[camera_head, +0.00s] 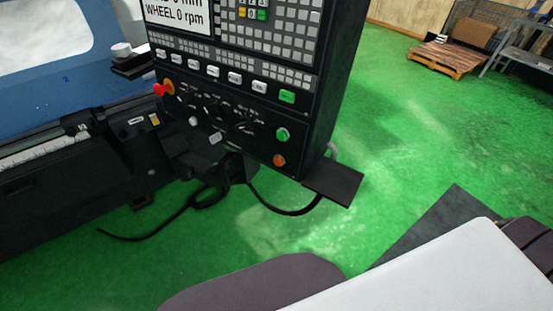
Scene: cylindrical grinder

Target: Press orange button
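The orange button (279,160) is a small round button near the lower right corner of the black control panel (262,128). It sits just below a round green button (282,134). Nothing covers the orange button, and no gripper is near it. Neither my left nor my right gripper shows in the head view. Parts of my own body fill the bottom edge and lower right.
A red-orange knob (163,89) sticks out at the panel's left edge. A dark flat shelf (333,181) juts out at its lower right. A black cable (285,211) hangs below. The green floor (420,130) to the right is mostly clear up to a pallet (447,57).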

